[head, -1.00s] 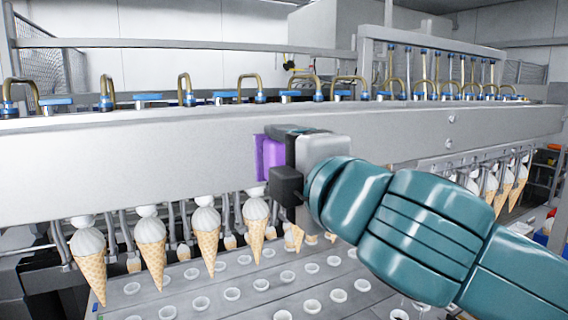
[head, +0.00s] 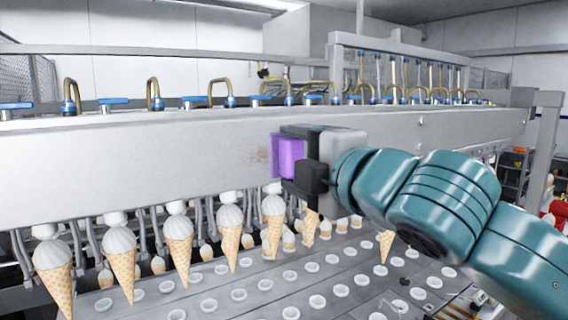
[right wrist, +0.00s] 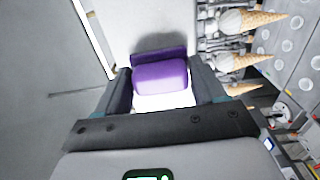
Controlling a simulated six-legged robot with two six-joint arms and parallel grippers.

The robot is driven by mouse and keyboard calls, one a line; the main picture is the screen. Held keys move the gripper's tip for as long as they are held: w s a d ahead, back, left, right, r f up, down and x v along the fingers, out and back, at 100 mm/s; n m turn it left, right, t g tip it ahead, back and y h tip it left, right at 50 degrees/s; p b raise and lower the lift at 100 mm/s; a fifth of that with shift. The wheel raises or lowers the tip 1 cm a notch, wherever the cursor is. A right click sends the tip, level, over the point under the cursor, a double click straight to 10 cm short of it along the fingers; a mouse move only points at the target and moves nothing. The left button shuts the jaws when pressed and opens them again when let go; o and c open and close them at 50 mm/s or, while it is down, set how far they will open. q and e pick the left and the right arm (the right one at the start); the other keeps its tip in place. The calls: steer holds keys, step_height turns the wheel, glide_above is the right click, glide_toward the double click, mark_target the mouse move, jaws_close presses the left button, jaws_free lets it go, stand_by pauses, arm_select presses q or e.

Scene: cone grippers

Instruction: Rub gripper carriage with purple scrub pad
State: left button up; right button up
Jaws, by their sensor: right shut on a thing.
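The gripper carriage (head: 130,160) is a long grey metal beam across the head view, with ice-cream cones held in a row below it. A faint brownish smudge (head: 259,156) shows on its face just left of the pad. My right gripper (head: 298,160) is shut on the purple scrub pad (head: 288,157), in front of the carriage face. In the right wrist view the purple pad (right wrist: 160,77) sits between both fingers, its far side close to the grey surface; I cannot tell whether it touches. My left gripper is not in view.
Several ice-cream cones (head: 179,236) hang below the carriage, close under my right gripper. A grey tray with round white holes (head: 290,277) lies beneath. Blue and brass fittings (head: 222,92) line the carriage top.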

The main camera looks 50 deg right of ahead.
mark_target(239, 159)
steer(key=s+d+b, duration=0.2)
steer(key=d+b, duration=0.4)
steer(key=a+p, duration=0.1)
steer(key=p, duration=0.1)
steer(key=w+a+p, duration=0.1)
steer(key=a+p, duration=0.1)
steer(key=p, duration=0.1)
steer(key=w+a+p, duration=0.1)
steer(key=a+p, duration=0.1)
steer(key=p, duration=0.1)
steer(key=shift+a+r, duration=0.1)
steer(key=shift+r, duration=0.05)
steer(key=shift+w+a+p, duration=0.25)
steer(key=shift+a+p, duration=0.35)
steer(key=shift+a, duration=0.6)
steer(key=shift+w+a, duration=0.25)
steer(key=shift+a, duration=0.6)
steer(key=shift+w+a, duration=0.3)
steer(key=shift+a, duration=0.5)
steer(key=shift+w+a, duration=0.25)
steer(key=shift+a, duration=0.6)
